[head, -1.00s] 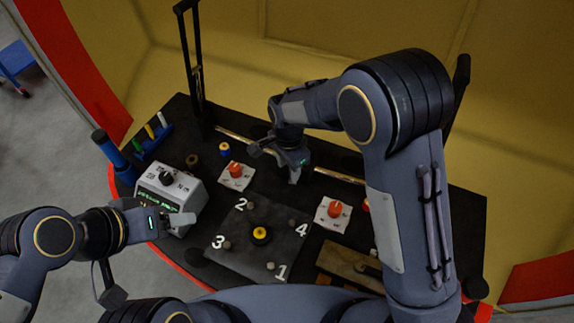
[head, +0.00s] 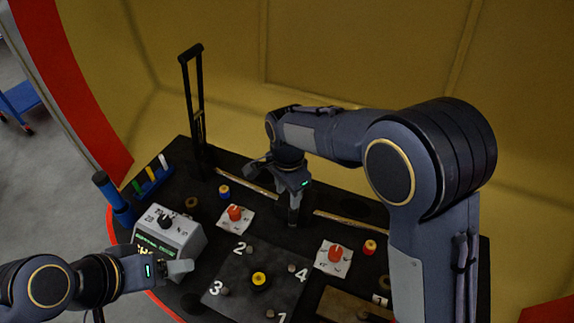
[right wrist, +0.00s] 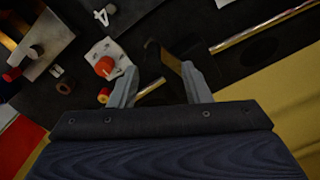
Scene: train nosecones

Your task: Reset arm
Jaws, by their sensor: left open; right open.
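My right gripper (head: 294,215) points down over the back middle of the black console, between the two red knobs. It also shows in the right wrist view (right wrist: 160,85), where its two fingers are apart with nothing between them. My right arm reaches across from the right side of the head view. My left gripper (head: 180,268) is at the lower left, in front of the grey control box (head: 165,240). Whether it touches the box cannot be told. No object shows in it.
The black console (head: 225,272) carries a numbered plate (head: 262,255) with a yellow-topped knob (head: 259,279), and red knobs on white plates (head: 234,214) (head: 334,255). A black upright frame (head: 190,110) stands at the back left. Colored markers (head: 151,174) stand left. A yellow wall (head: 360,50) closes the back.

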